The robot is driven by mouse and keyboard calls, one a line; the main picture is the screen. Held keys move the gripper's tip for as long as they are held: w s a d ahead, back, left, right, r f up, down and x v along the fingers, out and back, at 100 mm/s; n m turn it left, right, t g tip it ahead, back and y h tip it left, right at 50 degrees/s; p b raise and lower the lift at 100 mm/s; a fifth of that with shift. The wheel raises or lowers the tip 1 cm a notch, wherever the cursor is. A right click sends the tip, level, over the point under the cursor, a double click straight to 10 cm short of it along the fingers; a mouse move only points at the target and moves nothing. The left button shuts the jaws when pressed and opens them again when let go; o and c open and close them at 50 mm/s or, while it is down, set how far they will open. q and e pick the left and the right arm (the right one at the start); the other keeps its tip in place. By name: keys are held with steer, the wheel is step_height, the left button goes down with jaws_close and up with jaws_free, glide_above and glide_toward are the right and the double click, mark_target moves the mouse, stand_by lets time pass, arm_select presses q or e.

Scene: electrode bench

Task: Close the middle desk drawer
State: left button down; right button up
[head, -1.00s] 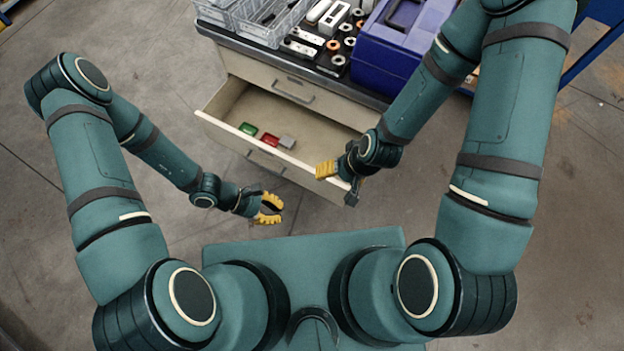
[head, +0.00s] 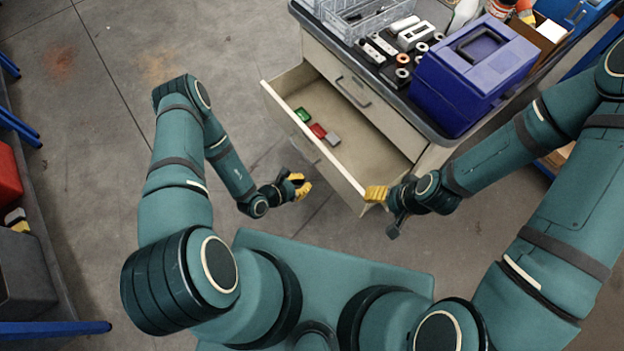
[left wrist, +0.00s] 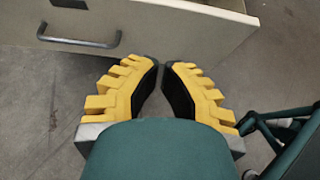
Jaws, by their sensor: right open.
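The desk's open drawer (head: 372,152) is pulled well out below a shut top drawer (head: 350,90). Its front panel shows in the left wrist view (left wrist: 190,35), with a dark bar handle (left wrist: 80,40) on the left. My left gripper (head: 302,186) is in front of the panel, empty, its two yellow fingers apart. In the left wrist view its fingertips (left wrist: 161,64) overlap the panel's lower edge; I cannot tell whether they touch it. My right gripper (head: 376,193) is open at the front panel's right end, close to or touching it.
Green (head: 303,115), red (head: 318,130) and grey (head: 333,138) blocks lie in the drawer. The desk top holds a blue case (head: 470,75), clear bins (head: 365,18) and small parts. A side bench (head: 40,265) stands at the far left. The floor between is clear.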

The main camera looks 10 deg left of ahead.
mark_target(335, 168)
arm_select(q)
steer(key=b+x, duration=0.1)
steer(key=x, duration=0.4)
steer(key=r+b+x, duration=0.1)
steer(key=x, duration=0.4)
steer(key=shift+w+d+f+b, duration=0.1)
steer(key=shift+w+d+b, duration=0.25)
steer(key=shift+w+d, duration=0.5)
steer(key=shift+w, duration=0.2)
arm_select(e)
steer(key=shift+w+f, duration=0.2)
steer(key=shift+f, duration=0.65)
steer(key=shift+w+f, duration=0.15)
steer(key=shift+f, duration=0.65)
steer(key=shift+w+d+r, duration=0.1)
steer(key=shift+d, duration=0.05)
